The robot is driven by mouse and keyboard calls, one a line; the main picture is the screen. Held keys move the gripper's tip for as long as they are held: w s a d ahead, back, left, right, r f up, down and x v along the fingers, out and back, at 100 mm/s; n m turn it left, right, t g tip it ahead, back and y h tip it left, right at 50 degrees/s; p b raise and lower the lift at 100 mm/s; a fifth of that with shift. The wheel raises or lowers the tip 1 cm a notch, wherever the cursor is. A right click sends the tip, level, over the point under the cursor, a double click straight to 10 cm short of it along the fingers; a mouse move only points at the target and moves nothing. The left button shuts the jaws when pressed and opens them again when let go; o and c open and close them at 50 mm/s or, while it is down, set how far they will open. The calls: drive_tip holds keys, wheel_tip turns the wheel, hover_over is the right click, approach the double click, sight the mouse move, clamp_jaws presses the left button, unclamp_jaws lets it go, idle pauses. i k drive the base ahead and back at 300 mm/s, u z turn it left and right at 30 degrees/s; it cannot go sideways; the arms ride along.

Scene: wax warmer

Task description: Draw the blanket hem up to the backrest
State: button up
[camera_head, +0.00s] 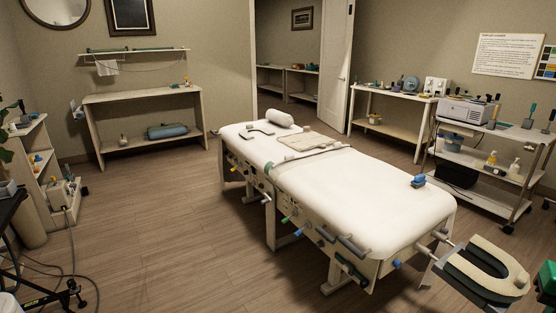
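A long padded treatment table (360,190) stands in the middle of the room, running from back left to front right. Its cream top looks smooth. I cannot tell whether a thin blanket covers the long section. A seam or raised edge (308,160) crosses the table where the long section meets the shorter backrest section (248,142). A folded beige cloth (310,142) lies flat on the backrest section near this edge. A pale bolster (280,119) lies at the far end, beside a dark curved piece (258,133). My gripper is not in view.
A blue item (418,181) sits on the table's right side. Coloured handles (285,220) stick out along its near side. A U-shaped cushion (490,270) juts from the front end. A loaded trolley (480,150) stands at right. Cables (70,250) lie at left; floor left of the table is clear.

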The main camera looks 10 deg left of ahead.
sight(288, 158)
drive_tip(key=u, duration=0.55)
drive_tip(key=i, duration=0.85)
drive_tip(key=u, duration=0.85)
drive_tip(key=i, duration=2.25)
drive_tip(key=z, duration=1)
drive_tip(key=i, duration=0.65)
drive_tip(key=z, duration=0.45)
